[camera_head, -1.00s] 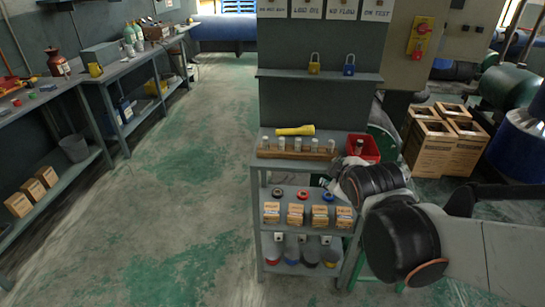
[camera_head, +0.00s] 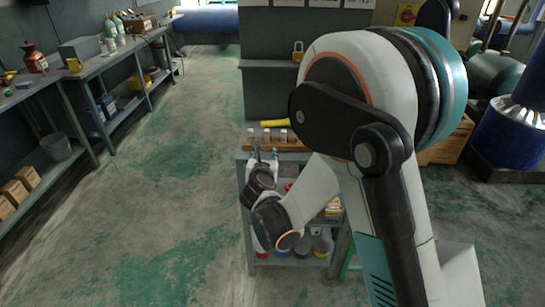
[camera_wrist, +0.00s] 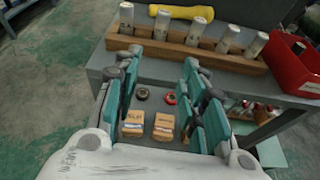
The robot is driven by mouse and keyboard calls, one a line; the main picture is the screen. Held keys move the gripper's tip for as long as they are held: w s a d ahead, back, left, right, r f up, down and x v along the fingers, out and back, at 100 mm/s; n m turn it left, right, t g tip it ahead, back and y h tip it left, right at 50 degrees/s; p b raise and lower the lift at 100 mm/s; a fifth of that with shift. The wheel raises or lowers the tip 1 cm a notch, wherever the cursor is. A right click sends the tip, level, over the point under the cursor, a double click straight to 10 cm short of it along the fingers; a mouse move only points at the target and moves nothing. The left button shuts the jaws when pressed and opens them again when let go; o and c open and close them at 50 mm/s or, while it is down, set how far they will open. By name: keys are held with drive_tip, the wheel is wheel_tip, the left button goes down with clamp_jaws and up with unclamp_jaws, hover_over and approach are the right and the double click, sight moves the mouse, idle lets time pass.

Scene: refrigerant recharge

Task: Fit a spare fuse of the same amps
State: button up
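Several white labelled cylinders, apparently cartridge fuses, stand upright in a wooden rack (camera_wrist: 185,48) on top of the grey shelf unit; one is the white cylinder (camera_wrist: 160,25) at the rack's middle left. Their labels are too small to read. The rack (camera_head: 288,146) also shows in the head view, its right part hidden by my arm. My gripper (camera_wrist: 160,65) is open and empty, its teal-padded fingers apart, just in front of the rack and over the shelf unit's front. In the head view my gripper (camera_head: 263,160) is small and partly merged with the unit behind.
A red bin (camera_wrist: 293,66) stands right of the rack, a yellow torch (camera_wrist: 181,12) behind it. Small labelled boxes (camera_wrist: 164,126) and tape rolls (camera_wrist: 170,99) sit on the shelf below. A workbench (camera_head: 92,70) runs along the left; the floor between is clear.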

sight(267, 134)
drive_tip(key=shift+n, duration=0.3)
drive_tip(key=w+p, duration=0.1)
drive_tip(key=w, duration=1.2)
drive_tip(key=shift+w+d+f, duration=0.1)
clamp_jaws()
drive_tip(key=shift+r+p, duration=0.8)
drive_tip(key=shift+r, duration=0.75)
drive_tip(key=s+b, duration=0.1)
drive_tip(key=s, duration=0.7)
